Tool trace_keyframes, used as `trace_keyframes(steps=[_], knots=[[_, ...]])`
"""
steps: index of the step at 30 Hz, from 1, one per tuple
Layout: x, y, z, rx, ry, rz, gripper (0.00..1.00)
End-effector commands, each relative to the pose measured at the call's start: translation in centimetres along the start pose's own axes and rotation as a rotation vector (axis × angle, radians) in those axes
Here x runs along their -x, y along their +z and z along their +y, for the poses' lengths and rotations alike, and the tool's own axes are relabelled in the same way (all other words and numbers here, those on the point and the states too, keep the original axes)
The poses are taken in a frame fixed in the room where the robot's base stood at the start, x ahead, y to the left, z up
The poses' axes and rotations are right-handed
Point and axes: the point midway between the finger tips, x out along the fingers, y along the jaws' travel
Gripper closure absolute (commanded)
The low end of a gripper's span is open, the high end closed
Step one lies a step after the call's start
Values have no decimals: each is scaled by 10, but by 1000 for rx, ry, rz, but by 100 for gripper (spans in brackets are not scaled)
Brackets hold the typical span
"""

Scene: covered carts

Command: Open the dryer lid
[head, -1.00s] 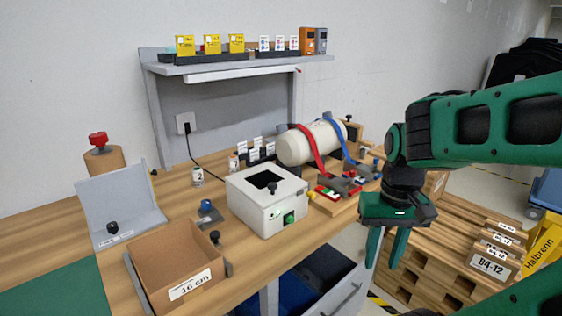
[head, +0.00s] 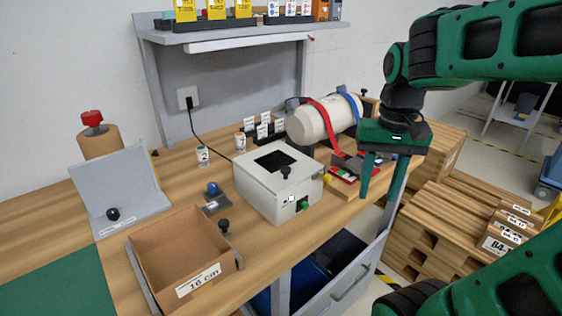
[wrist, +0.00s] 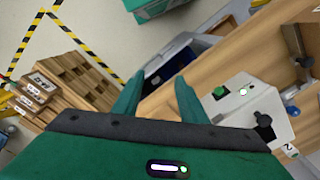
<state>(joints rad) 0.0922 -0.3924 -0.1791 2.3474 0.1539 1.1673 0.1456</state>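The dryer appears to be the white box (head: 262,201) on the wooden bench, with a dark square opening in its top and a black knob (head: 286,172) near the front edge of the top. A green button (head: 304,205) is on its front. In the wrist view the white box (wrist: 238,108) lies right of my fingers, with its green button and black knob showing. My gripper (head: 379,196) is open and empty, fingers pointing down, right of the box and apart from it. It also shows in the wrist view (wrist: 155,98).
A cardboard box (head: 180,246) stands left of the white box. A cylinder (head: 320,121) with red and blue straps lies behind it. A grey shelf (head: 240,32) rises at the back. Wooden pallets (head: 440,235) and an open drawer (head: 350,285) are right and below the bench.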

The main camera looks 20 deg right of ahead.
Motion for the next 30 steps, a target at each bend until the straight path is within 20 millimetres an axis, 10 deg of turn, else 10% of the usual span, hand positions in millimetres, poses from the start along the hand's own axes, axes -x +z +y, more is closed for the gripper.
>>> trace_keyframes(steps=[4, 12, 20, 30], knots=[[54, -38, -80, 37, 1, 6, 62], [111, -50, -189, 69, 3, 4, 62], [110, -47, -211, 75, 6, 2, 62], [52, -46, -210, 75, 6, 1, 62]])
